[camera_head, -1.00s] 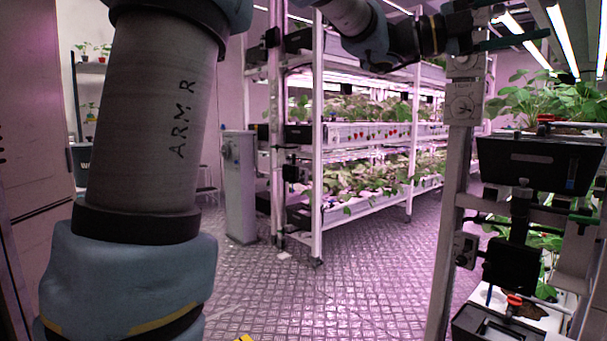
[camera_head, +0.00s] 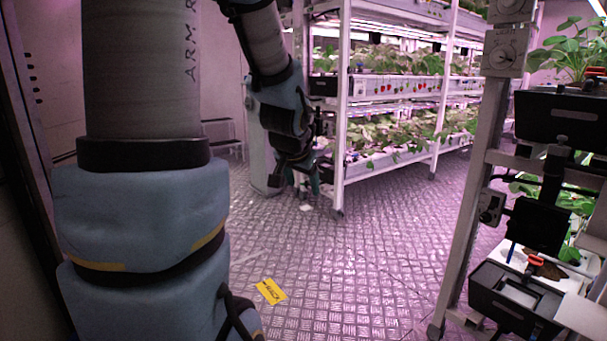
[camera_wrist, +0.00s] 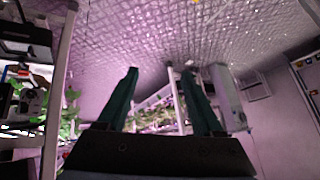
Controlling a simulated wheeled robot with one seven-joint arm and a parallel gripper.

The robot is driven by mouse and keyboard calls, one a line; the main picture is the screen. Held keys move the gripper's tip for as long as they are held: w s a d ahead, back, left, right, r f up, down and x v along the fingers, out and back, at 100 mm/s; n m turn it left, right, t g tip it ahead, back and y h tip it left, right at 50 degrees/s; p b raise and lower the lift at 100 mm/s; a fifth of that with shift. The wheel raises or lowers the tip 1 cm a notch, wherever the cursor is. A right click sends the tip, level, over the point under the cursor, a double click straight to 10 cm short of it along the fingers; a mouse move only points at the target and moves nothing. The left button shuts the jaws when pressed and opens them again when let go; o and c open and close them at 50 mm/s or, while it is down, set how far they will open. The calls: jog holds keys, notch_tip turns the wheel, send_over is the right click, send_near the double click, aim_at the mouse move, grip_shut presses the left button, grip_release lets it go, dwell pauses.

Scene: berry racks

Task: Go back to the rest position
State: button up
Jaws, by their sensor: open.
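My gripper (camera_head: 306,183) hangs low at the end of my arm in the head view, left of the middle rack. It points downward in front of the grey post. In the wrist view my gripper (camera_wrist: 163,95) shows two dark green fingers, well apart, with nothing between them. No held object is visible. My arm is bent, with its thick upper link filling the left of the head view.
A white berry rack (camera_head: 343,120) with several tiers of plants stands behind my gripper. A nearer rack frame (camera_head: 470,200) with black bins (camera_head: 560,117) is at the right. A yellow card (camera_head: 271,291) lies on the open metal floor. A grey post (camera_head: 262,150) stands beside the rack.

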jog(key=s+a+f+n+g+y+p, duration=0.1)
jog(key=s+a+f+n+g, duration=0.2)
jog(key=s, duration=0.5)
jog(key=s+a+f+n+g+p, duration=0.1)
jog(key=s+a+f+n+g, duration=0.2)
jog(key=s, duration=0.4)
notch_tip(320, 180, up, 21)
jog(key=m+p, duration=0.1)
jog(key=p, duration=2)
jog(key=shift+w+a+r+p, duration=0.2)
jog(key=shift+p, duration=0.15)
